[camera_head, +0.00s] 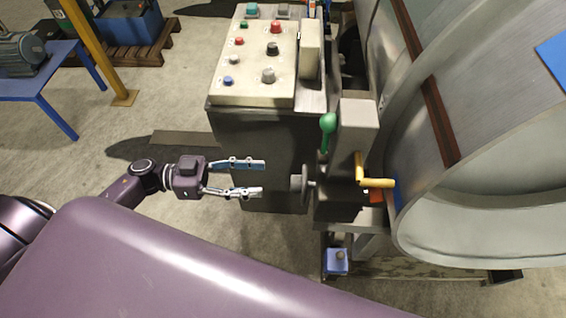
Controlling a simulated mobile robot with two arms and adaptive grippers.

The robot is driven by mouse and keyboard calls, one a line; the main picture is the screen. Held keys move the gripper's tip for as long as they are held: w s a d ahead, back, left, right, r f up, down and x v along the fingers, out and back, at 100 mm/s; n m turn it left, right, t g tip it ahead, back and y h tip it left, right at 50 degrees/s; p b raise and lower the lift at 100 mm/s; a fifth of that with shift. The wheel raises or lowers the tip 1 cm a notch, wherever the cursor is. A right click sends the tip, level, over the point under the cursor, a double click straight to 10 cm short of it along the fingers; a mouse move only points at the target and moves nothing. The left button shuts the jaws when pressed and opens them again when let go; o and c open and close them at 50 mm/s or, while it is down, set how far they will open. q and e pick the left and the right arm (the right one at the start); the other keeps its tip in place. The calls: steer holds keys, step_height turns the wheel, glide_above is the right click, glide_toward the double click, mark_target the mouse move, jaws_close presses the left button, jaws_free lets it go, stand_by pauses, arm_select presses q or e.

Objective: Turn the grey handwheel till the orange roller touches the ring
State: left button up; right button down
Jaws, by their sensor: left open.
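The grey handwheel (305,186) is seen nearly edge-on, on the left side of a grey machine housing, with a short knob pointing left. My left gripper (262,179) is open and empty. Its two fingers point right at the handwheel, with a small gap between the fingertips and the wheel's knob. A small orange part (376,196), perhaps the roller, shows below a yellow handle and is mostly hidden. The large grey metal ring (412,225) is just right of it. I cannot tell whether the two touch. My right gripper is not in view.
A yellow crank handle (378,182) and a green-knobbed lever (327,123) are on the housing (358,120) near the handwheel. A control console (250,85) with several buttons stands behind my left gripper. Open floor lies to the left, with a blue table (40,84) and a yellow post (95,50).

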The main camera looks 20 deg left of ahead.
mark_target(298, 185)
arm_select(q)
steer(key=d+p, duration=0.2)
steer(key=d, duration=0.6)
steer(key=shift+w+r+m+g, duration=0.3)
steer(key=shift+w+r+g, duration=0.1)
steer(key=shift+w+r, duration=0.05)
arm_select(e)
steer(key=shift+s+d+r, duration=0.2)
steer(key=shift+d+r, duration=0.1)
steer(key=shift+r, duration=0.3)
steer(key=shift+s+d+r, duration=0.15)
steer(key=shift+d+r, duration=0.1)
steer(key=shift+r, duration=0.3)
arm_select(q)
steer(key=shift+c, duration=0.4)
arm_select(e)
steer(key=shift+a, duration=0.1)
arm_select(q)
steer(key=c, duration=1)
steer(key=shift+c, duration=0.2)
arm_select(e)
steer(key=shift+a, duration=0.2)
